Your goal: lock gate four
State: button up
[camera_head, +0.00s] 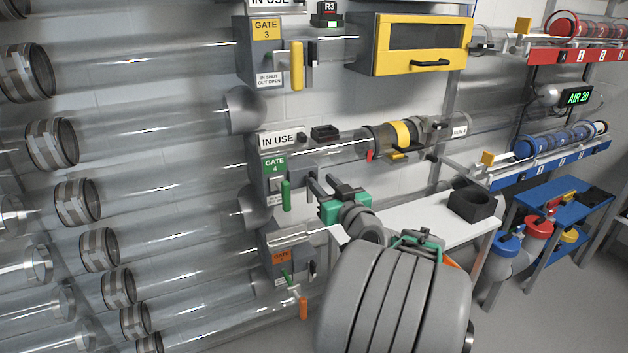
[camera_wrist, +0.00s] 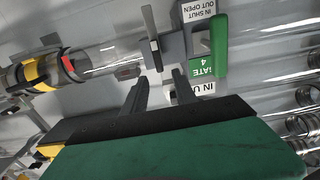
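Gate four (camera_head: 276,166) is a grey box with a green label on a clear tube. Its green handle (camera_head: 286,195) stands upright on its front; it also shows in the wrist view (camera_wrist: 221,45), where the picture is upside down. A sign there reads "IN SHUT, OUT OPEN"; I cannot tell how far in the handle is. A thin grey upright plate (camera_wrist: 153,38) stands beside the handle. My gripper (camera_head: 321,182) is to the right of the handle. In the wrist view its two dark fingers (camera_wrist: 160,77) are apart and empty, just short of the plate.
An "IN USE" sign (camera_head: 279,139) is above gate four. Gate three (camera_head: 266,33) with a yellow handle is above, an orange-labelled gate (camera_head: 283,257) below. A white table (camera_head: 425,228) is behind my arm.

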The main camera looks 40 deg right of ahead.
aim_at(315, 175)
jog(key=x, duration=0.4)
jog(key=shift+w, duration=0.25)
jog(key=shift+c, duration=0.5)
grip_shut()
dwell(0.6)
